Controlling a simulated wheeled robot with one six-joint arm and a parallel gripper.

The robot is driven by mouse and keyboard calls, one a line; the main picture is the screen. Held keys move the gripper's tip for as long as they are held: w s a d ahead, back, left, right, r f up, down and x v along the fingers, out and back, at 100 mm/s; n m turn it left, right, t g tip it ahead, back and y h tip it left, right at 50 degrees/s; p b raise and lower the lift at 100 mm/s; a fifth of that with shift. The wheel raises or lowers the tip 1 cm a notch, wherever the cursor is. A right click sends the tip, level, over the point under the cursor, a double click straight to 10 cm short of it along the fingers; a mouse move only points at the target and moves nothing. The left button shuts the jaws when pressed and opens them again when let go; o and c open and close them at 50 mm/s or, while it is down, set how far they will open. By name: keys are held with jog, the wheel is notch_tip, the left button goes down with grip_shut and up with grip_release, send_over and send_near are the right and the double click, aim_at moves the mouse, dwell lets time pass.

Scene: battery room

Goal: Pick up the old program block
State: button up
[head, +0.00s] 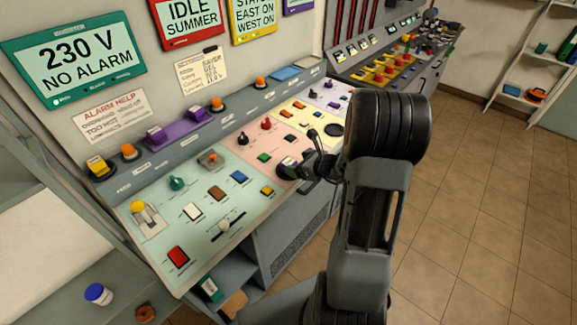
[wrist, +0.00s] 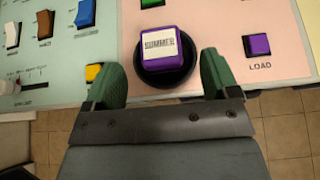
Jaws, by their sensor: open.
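A purple block (wrist: 160,44) with a white label on top, seemingly reading SUMMER, sits in a round black socket (wrist: 184,77) on the pink panel.
A purple LOAD button (wrist: 258,46) is right of the socket. A yellow switch (wrist: 94,72) is close to the left finger. A purple holder (head: 178,131) with more purple blocks stands on the ledge behind. An IDLE SUMMER sign (head: 188,21) hangs above.

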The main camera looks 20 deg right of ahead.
aim_at(290, 163)
jog(key=shift+p+x, duration=0.6)
jog(key=shift+x, duration=2.2)
jog(key=shift+s+f, duration=0.1)
jog(key=c, duration=1)
